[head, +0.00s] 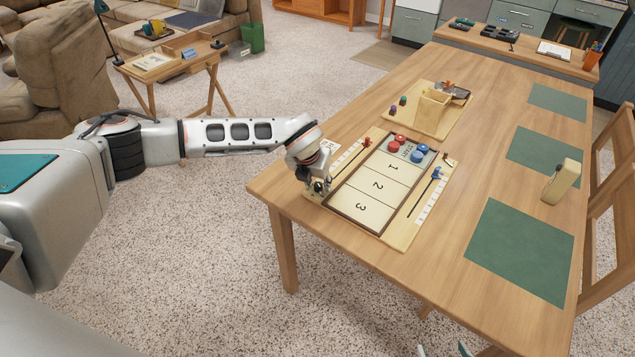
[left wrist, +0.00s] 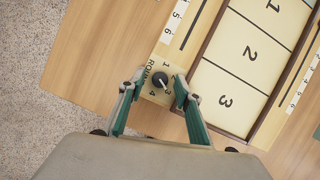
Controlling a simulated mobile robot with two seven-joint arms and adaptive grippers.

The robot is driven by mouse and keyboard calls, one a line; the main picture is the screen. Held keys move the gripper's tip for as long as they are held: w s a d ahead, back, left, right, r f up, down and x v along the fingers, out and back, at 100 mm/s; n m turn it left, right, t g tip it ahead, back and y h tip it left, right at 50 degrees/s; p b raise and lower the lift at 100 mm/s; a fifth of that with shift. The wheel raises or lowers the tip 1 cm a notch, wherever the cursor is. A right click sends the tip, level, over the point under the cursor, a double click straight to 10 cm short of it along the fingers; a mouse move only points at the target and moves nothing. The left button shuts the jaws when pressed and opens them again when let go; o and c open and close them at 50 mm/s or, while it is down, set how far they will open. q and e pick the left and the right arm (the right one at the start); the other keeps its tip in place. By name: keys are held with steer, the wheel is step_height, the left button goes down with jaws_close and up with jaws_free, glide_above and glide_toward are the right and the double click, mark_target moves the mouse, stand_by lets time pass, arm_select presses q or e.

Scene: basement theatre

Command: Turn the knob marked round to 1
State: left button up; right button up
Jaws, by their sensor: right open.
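The knob marked round (left wrist: 160,79) is a small black knob with a white pointer, on a pale plate at the corner of the game board (head: 408,237). Its pointer aims toward the lower right in the left wrist view, roughly at the 3. My left gripper (left wrist: 158,82) is over the knob, with one finger on each side and gaps between fingers and knob. In the head view my left gripper (head: 319,190) hides the knob. My right gripper (head: 443,351) shows only its tips at the bottom edge, open and empty.
Red pucks (head: 396,143) and blue pucks (head: 419,154) sit at the board's far end. Score sliders run along both sides. A wooden box (head: 432,112) stands behind. Green mats (head: 520,249) lie on the right of the table (head: 330,140). A chair stands at right.

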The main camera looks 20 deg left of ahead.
arm_select(q)
steer(key=shift+w+f, duration=0.1)
steer(key=shift+f, duration=0.1)
jaws_close()
